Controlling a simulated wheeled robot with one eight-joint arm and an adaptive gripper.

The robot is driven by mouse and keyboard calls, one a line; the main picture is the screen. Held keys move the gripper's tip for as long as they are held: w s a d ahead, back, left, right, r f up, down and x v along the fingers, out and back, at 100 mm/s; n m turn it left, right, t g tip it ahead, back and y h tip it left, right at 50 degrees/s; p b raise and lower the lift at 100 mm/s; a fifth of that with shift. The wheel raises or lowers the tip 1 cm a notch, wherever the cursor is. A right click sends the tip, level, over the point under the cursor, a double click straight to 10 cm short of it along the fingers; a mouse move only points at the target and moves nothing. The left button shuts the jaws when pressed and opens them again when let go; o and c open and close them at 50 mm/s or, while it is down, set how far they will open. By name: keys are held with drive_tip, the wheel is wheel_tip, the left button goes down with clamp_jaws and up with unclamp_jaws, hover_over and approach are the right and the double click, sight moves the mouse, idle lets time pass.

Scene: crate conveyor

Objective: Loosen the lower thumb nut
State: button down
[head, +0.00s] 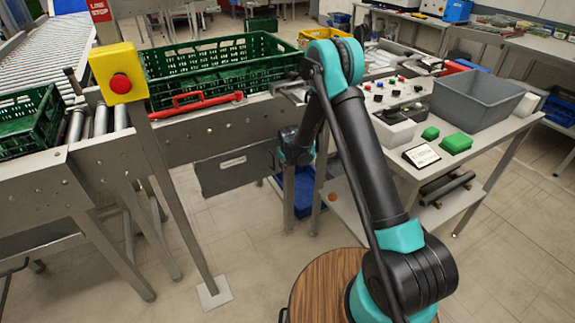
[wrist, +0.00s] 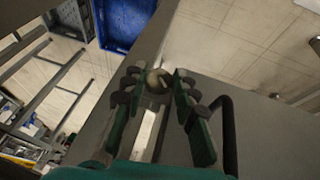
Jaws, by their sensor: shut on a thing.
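The nut sits against a flat grey panel. No other nut shows, so I cannot tell from the view alone whether this is the lower one. In the head view, the grey panel (head: 232,173) hangs under the conveyor, and my wrist is at its right end. My fingertips and the nut are hidden there.
A pale bar (wrist: 145,135) lies on the panel between my fingers. A blue bin (wrist: 120,22) stands on the floor beyond the panel edge. Above the panel are a green crate (head: 215,68) and a red handle (head: 190,102). A yellow stop box (head: 105,65) stands left.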

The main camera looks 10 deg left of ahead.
idle(0.3)
drive_tip(key=c, duration=1.2)
unclamp_jaws()
drive_tip(key=shift+r, duration=0.1)
drive_tip(key=v, duration=1.2)
drive_tip(key=shift+s+a, duration=0.1)
drive_tip(key=shift+s, duration=0.1)
drive_tip(key=shift+f, duration=0.2)
